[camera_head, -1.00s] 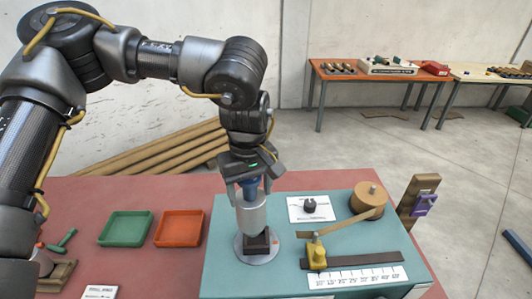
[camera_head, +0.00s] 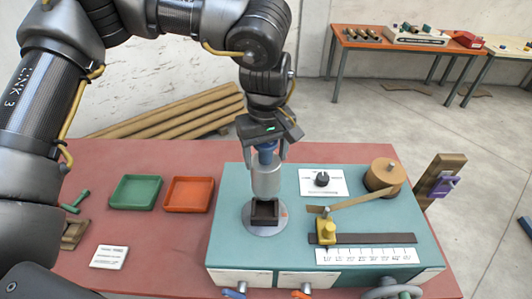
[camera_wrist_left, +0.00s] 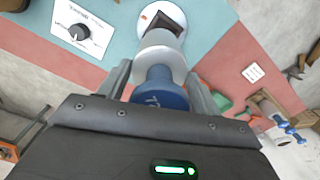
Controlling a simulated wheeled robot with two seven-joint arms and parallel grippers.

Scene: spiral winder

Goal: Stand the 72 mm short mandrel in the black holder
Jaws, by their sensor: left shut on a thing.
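The mandrel (camera_head: 266,180) is a pale grey cylinder with a blue top end. My left gripper (camera_head: 267,158) is shut on it near the blue end and holds it upright. In the wrist view the blue end (camera_wrist_left: 160,94) sits between the fingers, with white marking on it. The black holder (camera_head: 265,217) is a square open socket on a round grey disc (camera_head: 250,228) on the teal bench top. The mandrel's lower end shows just above and behind the holder, overlapping its back edge; I cannot tell whether they touch. My right gripper is not in view.
A green tray (camera_head: 135,192) and an orange tray (camera_head: 188,194) lie to the left. A dial card (camera_head: 336,188), a brown roll (camera_head: 385,173) with a strip, a yellow clamp (camera_head: 326,231) and a scale (camera_head: 368,256) stand to the right. Drawers line the front.

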